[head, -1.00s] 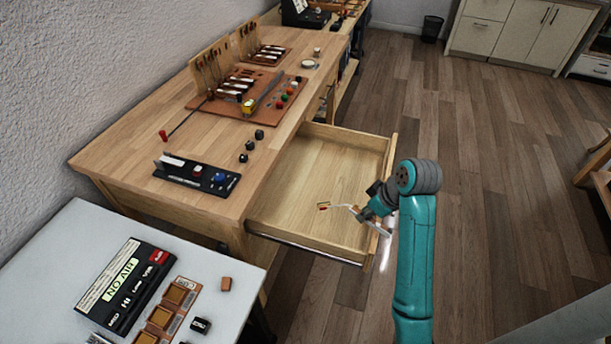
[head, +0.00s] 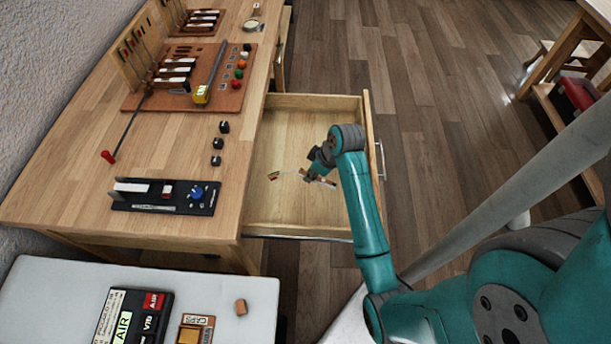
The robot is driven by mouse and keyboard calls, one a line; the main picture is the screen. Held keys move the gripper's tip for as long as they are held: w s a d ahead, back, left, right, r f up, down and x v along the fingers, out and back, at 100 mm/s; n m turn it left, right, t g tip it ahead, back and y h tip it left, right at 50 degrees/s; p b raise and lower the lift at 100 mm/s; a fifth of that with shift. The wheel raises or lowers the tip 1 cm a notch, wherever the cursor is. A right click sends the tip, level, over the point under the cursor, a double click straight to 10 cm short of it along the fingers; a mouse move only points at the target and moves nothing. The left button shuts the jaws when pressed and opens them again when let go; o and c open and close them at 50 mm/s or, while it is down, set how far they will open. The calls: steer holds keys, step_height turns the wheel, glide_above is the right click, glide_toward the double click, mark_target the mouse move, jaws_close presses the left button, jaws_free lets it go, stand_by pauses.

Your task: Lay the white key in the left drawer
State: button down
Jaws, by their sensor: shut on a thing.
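My gripper (head: 311,177) is shut on a slender piece with a whitish part (head: 322,182), which I take to be the white key. My arm and fingers partly hide it, and its full shape is too small to tell. The gap between the piece and the drawer floor cannot be told.
The wooden workbench (head: 60,190) carries a black panel (head: 165,197), several black cubes and a reddish-brown board (head: 140,101) with key parts. A pale side table (head: 258,300) stands at lower left. The drawer's walls and front rise around its floor. Open floor lies right.

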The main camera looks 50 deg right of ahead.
mark_target(311, 187)
steer(key=shift+f, duration=2.75)
steer(key=shift+f, duration=0.15)
steer(key=c, duration=1)
jaws_free()
steer(key=v, duration=1.2)
steer(key=shift+r, duration=0.2)
